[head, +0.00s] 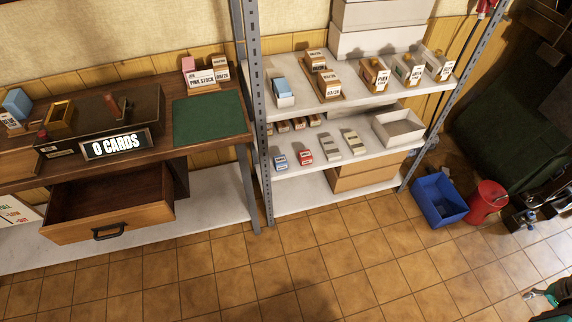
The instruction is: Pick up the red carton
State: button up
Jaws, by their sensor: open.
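The red carton (305,157) is a small upright box with a white label on its front. It stands near the front edge of the middle shelf board, just right of a similar blue carton (280,161), with a small gap between them. My gripper (519,222) seems to be the dark and grey part at the right edge, partly cut off by the frame. It is open, with nothing seen in it, and far to the right of the red carton, beyond the shelf.
Grey-tan cartons (354,142) and a white tray (398,128) share the shelf (338,165). Uprights (258,120) flank it. A blue bin (438,200) and a red bucket (487,201) stand on the floor. A desk drawer (108,205) juts out left.

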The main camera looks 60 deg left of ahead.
aim_at(305, 157)
jog(key=k, duration=1.4)
jog(key=u, duration=1.8)
jog(key=i, duration=1.05)
jog(key=u, duration=0.05)
